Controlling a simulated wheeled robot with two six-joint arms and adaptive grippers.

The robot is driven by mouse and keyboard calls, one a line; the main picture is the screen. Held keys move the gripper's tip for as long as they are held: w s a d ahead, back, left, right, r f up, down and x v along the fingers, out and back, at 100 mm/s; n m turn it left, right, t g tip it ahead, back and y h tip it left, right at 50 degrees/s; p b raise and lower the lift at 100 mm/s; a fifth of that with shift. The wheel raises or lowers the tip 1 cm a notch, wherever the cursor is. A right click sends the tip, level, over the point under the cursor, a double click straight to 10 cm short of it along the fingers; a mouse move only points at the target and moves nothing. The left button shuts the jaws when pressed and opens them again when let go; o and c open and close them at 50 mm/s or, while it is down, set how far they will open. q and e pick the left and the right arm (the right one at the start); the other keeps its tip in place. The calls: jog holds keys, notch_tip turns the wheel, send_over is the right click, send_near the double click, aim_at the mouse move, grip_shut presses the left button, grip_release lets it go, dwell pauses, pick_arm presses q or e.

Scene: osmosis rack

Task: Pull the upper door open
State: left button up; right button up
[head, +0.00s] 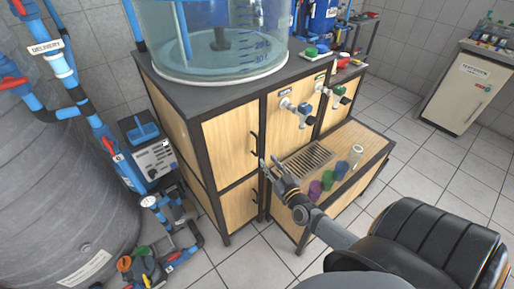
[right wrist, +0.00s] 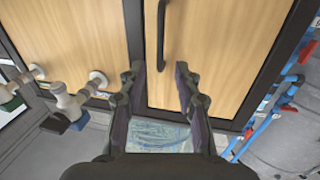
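The upper door (head: 230,138) is a light wood panel in a dark frame on the cabinet front, and it looks shut. Its black vertical bar handle (head: 254,146) is near the door's right edge. My right gripper (head: 268,162) is open and empty, just in front of the cabinet by this handle. In the right wrist view, the door (right wrist: 225,50) fills the upper right. The handle (right wrist: 162,35) lies beyond and between the spread fingertips (right wrist: 160,68), with no visible contact. My left gripper is not in view.
A lower door (head: 238,205) with its own handle is below. Valves (head: 300,110) stick out from the panel to the right. Several coloured cups (head: 328,180) stand on the low ledge. A clear tank (head: 212,40) sits on top; blue pipes (head: 75,95) are at left.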

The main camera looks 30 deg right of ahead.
aim_at(257, 154)
jog(key=w, duration=0.3)
jog(key=w+b, duration=0.1)
jog(key=w, duration=0.3)
jog(key=w+d+b, duration=0.1)
jog(key=w, duration=0.2)
jog(key=shift+w+d, duration=0.1)
jog(key=shift+w, duration=0.05)
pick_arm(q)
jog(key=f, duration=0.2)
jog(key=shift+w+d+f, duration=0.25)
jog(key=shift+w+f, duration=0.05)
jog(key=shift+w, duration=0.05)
pick_arm(e)
grip_shut()
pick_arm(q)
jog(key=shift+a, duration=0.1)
